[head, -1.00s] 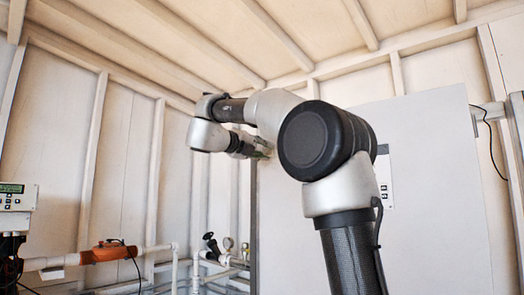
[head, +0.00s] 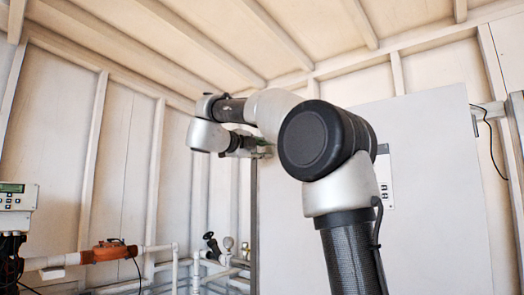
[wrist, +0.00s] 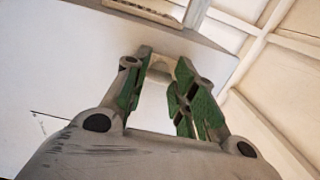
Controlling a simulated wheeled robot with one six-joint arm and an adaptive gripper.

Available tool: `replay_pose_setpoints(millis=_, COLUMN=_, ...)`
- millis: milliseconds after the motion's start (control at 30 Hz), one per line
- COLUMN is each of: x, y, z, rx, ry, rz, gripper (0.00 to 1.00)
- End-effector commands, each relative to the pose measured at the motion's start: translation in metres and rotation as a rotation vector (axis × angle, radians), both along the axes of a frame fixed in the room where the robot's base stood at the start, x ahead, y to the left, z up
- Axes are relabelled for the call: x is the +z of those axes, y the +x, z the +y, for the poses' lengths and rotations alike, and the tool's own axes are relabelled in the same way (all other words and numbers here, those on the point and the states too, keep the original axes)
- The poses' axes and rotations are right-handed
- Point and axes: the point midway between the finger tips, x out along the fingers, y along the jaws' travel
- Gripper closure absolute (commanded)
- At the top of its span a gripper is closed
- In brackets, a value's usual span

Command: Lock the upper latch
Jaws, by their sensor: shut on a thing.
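The upper latch (wrist: 160,69) is a small pale piece between my fingertips, at the edge of the large white cabinet (wrist: 70,65). Most of it is hidden by the fingers. My gripper (wrist: 164,66), with green pads, is shut on the latch in the wrist view. In the head view my gripper (head: 264,150) is small, at the upper left edge of the cabinet (head: 435,200). The latch cannot be made out there, and part of the cabinet is behind my arm.
White pipes with a black valve (head: 211,243) stand low, left of the cabinet. An orange pipe fitting (head: 109,251) and a control box (head: 17,197) are further left. The beamed ceiling (head: 200,45) is above. Open room lies left of my gripper.

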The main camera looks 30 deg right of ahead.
Motion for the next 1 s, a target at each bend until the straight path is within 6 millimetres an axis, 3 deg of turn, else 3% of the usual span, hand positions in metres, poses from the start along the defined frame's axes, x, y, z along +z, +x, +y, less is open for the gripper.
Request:
replay_pose_setpoints(millis=400, x=0.000, y=0.001, z=0.000, rx=0.002, ry=-0.002, rz=0.007, gripper=0.97)
replay_pose_setpoints(millis=433, x=0.000, y=0.001, z=0.000, rx=0.002, ry=-0.002, rz=0.007, gripper=0.68)
replay_pose_setpoints(millis=533, x=0.000, y=0.001, z=0.000, rx=0.001, ry=-0.002, rz=0.007, gripper=0.52)
replay_pose_setpoints(millis=867, x=0.000, y=0.000, z=0.002, rx=0.001, ry=-0.002, rz=0.006, gripper=0.52)
replay_pose_setpoints(millis=1000, x=0.000, y=-0.005, z=0.018, rx=0.004, ry=-0.002, rz=0.006, gripper=0.52)
